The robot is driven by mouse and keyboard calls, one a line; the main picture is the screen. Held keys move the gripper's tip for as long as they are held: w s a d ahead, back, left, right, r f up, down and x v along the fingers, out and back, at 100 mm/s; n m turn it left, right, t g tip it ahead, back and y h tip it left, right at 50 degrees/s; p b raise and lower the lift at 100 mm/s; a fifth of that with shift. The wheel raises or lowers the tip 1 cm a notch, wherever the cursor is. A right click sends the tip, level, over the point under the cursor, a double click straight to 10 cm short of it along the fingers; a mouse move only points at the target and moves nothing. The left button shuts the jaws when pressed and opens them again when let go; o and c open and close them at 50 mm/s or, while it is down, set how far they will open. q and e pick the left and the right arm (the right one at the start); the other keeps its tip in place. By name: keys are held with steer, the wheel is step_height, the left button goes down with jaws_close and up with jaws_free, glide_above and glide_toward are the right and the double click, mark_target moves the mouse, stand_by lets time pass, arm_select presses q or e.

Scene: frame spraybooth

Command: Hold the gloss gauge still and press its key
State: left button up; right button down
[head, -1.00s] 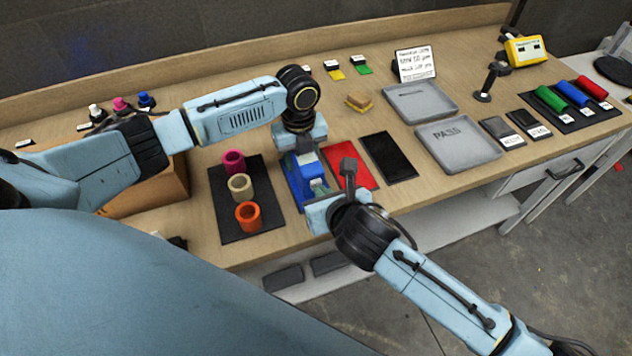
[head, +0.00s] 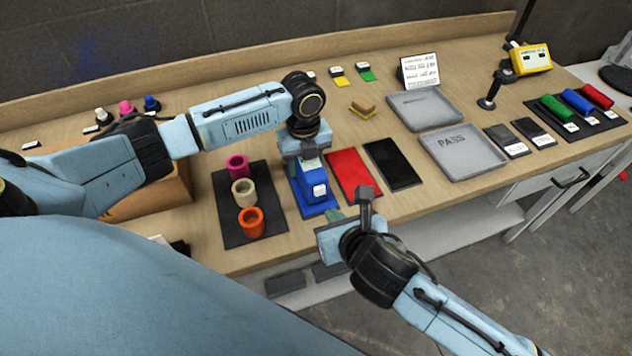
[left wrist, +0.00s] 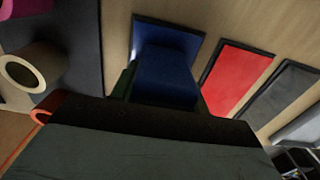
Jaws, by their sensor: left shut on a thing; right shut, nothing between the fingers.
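The blue gloss gauge (head: 311,188), with a small white patch on its near end, sits on a blue panel (head: 320,211) near the table's front edge. My left gripper (head: 303,160) comes down from above and is shut on the gauge. In the left wrist view, the dark blue body of the gauge (left wrist: 166,75) lies over the blue panel (left wrist: 150,32). My right gripper (head: 337,216) is shut and empty, at the table's front edge just nearer than the gauge and apart from it. I cannot make out the key clearly.
A dark mat (head: 227,207) with pink, cream and orange cups lies left of the gauge. Red (head: 353,174) and black (head: 393,164) panels lie to its right. Beyond them are two grey trays, one marked PASS (head: 464,152). A yellow sponge (head: 363,107) lies behind.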

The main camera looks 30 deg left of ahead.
arm_select(q)
steer(key=o, duration=1.4)
steer(key=shift+f, duration=0.1)
steer(key=shift+c, duration=0.2)
arm_select(e)
steer(key=shift+w, duration=0.1)
arm_select(q)
step_height(320, 180, up, 12)
steer(key=shift+r, duration=0.1)
steer(key=shift+s, duration=0.1)
arm_select(e)
steer(key=shift+f, duration=0.1)
